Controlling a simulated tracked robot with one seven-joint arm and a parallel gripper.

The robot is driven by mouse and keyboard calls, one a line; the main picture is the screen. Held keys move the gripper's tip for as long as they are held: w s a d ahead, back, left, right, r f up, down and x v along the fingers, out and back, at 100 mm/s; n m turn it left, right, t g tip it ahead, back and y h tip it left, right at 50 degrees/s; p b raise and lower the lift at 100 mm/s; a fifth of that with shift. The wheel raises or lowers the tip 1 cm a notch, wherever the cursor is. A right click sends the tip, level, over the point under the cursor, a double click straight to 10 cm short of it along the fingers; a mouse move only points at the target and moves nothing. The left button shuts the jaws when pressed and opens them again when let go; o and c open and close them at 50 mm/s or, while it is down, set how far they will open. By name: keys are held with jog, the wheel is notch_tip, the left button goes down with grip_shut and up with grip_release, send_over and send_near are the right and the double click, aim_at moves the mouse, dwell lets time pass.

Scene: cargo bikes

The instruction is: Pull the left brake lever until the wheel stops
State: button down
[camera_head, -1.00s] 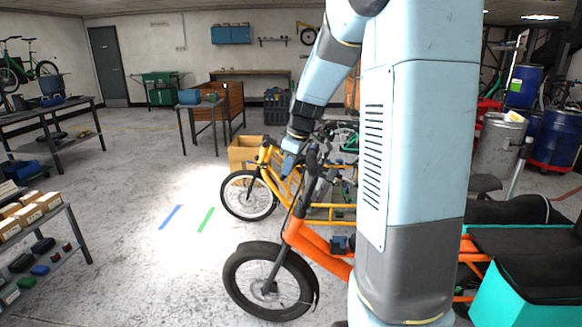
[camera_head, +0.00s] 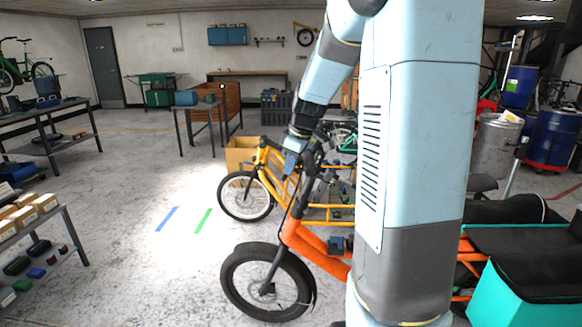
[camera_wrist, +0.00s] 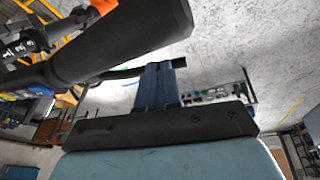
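An orange-framed cargo bike (camera_head: 305,238) stands in front of me, with its black front wheel (camera_head: 268,282) at the lower middle. Its black handlebar grip (camera_wrist: 125,40) crosses the upper left of the wrist view. A thin black brake lever (camera_wrist: 125,73) runs below the grip towards my fingertips. My gripper (camera_wrist: 160,66) has its two blue fingers close together at the lever. I cannot tell whether the lever lies between them or against them. In the head view my gripper (camera_head: 291,160) is beside the handlebar, its fingertips small. Whether the wheel turns cannot be told.
A yellow cargo bike (camera_head: 265,180) stands just behind, with a cardboard box (camera_head: 240,150) beside it. A teal cargo box (camera_head: 510,295) is at the lower right. A low shelf (camera_head: 60,240) stands at the left. The floor between shelf and bikes is clear.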

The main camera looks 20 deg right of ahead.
jog(key=d+v, duration=0.1)
jog(key=v, duration=1.3)
jog(key=shift+w, duration=0.35)
jog(key=shift+a, duration=0.1)
jog(key=s+a+f+m, duration=0.1)
jog(key=s+a+m, duration=0.2)
jog(key=s, duration=0.5)
jog(key=s+a+f+m+t+h, duration=0.1)
jog(key=s+a+f+m, duration=0.1)
jog(key=s, duration=0.6)
jog(key=s+a+f+m+t, duration=0.1)
jog(key=s+a+m, duration=0.3)
jog(key=s, duration=0.5)
jog(key=a+f, duration=0.1)
jog(key=a, duration=0.1)
jog(key=shift+a+h, duration=0.3)
